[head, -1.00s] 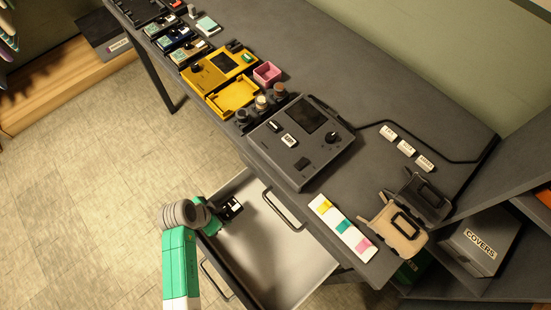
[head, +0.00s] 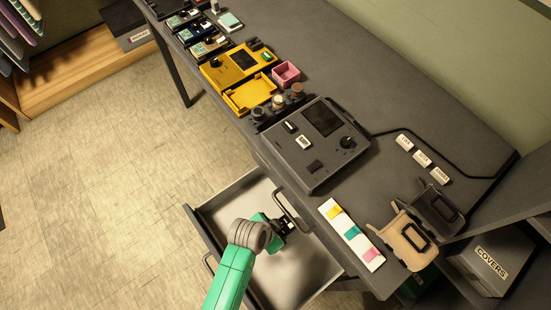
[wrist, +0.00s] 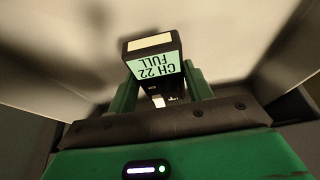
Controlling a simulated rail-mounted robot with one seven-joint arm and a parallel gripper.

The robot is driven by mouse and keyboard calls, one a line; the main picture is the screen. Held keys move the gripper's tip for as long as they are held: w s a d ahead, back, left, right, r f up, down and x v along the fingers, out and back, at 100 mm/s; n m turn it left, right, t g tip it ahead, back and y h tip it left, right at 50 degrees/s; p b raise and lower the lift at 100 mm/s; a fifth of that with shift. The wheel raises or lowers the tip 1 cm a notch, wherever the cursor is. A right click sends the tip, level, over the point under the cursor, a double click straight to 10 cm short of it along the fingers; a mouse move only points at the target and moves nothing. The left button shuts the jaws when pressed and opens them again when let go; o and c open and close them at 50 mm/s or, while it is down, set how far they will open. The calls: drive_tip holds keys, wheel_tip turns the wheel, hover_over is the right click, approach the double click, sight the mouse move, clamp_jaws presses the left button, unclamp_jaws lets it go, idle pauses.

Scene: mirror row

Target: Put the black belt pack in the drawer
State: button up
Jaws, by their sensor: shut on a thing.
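My gripper (head: 281,229) is shut on the black belt pack (wrist: 152,46). In the wrist view the pack sits between the green fingers, with a lit green screen reading "CH 22 FULL" and a pale strip on its end. In the head view the pack is small and partly hidden by my gripper. The open drawer (head: 312,264) has a pale floor and dark walls. My gripper is over the middle of the drawer opening. The drawer floor (wrist: 60,72) fills much of the wrist view, with a blurred shadow on it. The exact gap to the floor cannot be told.
A grey console (head: 318,150), a colour-patch strip (head: 351,235), a beige holder (head: 402,243) and a dark holder (head: 437,210) sit on the bench. The drawer floor around my gripper looks clear.

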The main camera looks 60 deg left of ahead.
wheel_tip(320, 180, down, 4)
drive_tip(key=shift+d+r+b, duration=0.1)
drive_tip(key=shift+r+b, duration=0.15)
drive_tip(key=shift+b, duration=0.35)
drive_tip(key=shift+w, duration=0.1)
drive_tip(key=shift+f, duration=0.15)
drive_tip(key=o, duration=1.1)
drive_tip(key=shift+c, duration=0.2)
drive_tip(key=p+v, duration=0.3)
drive_tip(key=v, duration=0.9)
drive_tip(key=shift+p, duration=0.35)
drive_tip(key=shift+r, duration=0.3)
